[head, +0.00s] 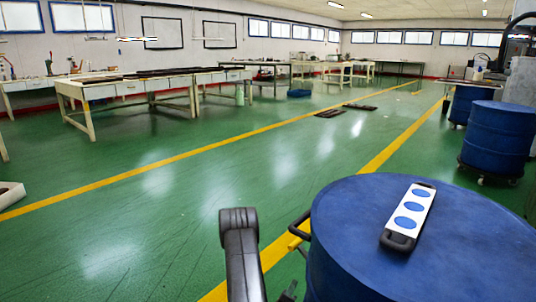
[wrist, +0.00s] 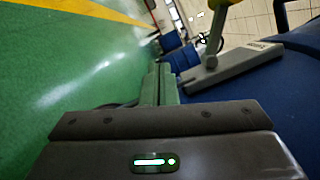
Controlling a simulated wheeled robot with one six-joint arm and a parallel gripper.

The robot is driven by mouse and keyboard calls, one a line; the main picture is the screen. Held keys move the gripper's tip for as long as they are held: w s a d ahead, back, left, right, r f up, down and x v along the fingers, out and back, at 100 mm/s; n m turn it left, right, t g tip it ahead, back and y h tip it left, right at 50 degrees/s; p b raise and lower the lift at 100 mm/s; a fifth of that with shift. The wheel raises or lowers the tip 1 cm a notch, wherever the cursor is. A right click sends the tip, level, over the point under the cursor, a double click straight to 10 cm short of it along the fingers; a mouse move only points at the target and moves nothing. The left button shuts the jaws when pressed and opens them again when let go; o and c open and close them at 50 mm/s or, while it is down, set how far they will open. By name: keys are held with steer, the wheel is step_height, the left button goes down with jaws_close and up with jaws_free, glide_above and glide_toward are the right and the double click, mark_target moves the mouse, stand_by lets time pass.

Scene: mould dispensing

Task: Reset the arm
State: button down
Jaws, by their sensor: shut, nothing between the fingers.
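In the wrist view my gripper (wrist: 160,74) reaches away from the camera, its two fingers together with nothing between them. The green floor lies to its left and blue drum surfaces lie to its right. In the head view a dark part of my arm rises at the bottom centre, left of the near blue drum; the fingertips cannot be made out there.
A white mould (head: 408,217) with blue ovals and dark ends lies on the near blue drum (head: 345,235). Another blue drum (head: 497,140) stands at right on casters. Workbenches (head: 130,88) line the left. The green floor between the yellow lines is mostly clear.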

steer(key=shift+p+v, duration=0.3)
steer(key=shift+v, duration=1.55)
steer(key=shift+w, duration=0.1)
